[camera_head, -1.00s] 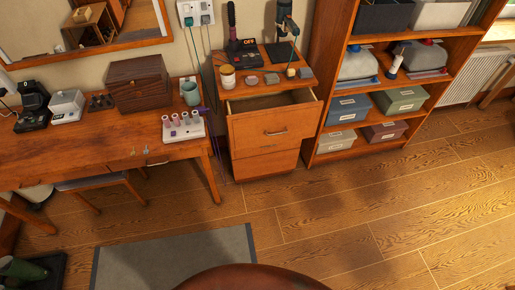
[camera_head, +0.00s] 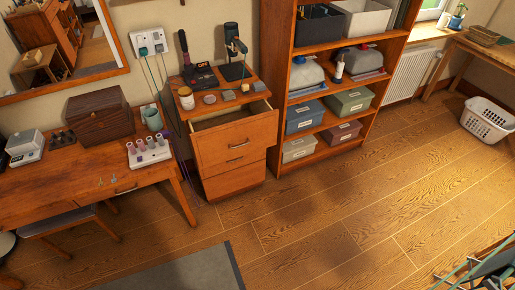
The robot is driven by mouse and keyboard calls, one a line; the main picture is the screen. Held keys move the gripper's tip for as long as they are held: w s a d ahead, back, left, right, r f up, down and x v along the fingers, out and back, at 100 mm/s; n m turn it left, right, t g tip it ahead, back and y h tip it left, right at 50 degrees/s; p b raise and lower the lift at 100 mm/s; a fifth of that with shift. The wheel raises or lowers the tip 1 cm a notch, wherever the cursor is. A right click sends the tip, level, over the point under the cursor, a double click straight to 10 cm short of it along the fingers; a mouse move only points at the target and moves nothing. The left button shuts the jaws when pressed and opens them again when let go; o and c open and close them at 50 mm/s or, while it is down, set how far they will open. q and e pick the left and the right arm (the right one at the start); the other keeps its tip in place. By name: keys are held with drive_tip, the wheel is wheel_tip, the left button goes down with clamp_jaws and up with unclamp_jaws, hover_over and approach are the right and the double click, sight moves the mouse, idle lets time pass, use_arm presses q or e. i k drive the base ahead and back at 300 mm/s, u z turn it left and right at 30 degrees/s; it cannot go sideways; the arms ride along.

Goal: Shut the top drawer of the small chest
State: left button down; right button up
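The small chest (camera_head: 230,171) stands between the desk and the open shelf unit. Its top drawer (camera_head: 237,143) is pulled out, and part of the drawer's inside shows behind its front. The drawer front has a metal handle (camera_head: 238,145). The lower drawer (camera_head: 236,180) looks shut.
A desk (camera_head: 90,185) stands to the left of the chest, with a wooden box and a rack on it. A shelf unit (camera_head: 283,110) with storage boxes stands to the right. Jars and devices stand on the chest top. A grey rug (camera_head: 190,272) lies in front; the wooden floor (camera_head: 330,215) is mostly clear. A white laundry basket (camera_head: 488,120) stands far right.

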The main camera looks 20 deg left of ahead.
sight(222, 136)
drive_tip(key=z, duration=0.05)
drive_tip(key=i, duration=0.9)
drive_tip(key=u, duration=0.75)
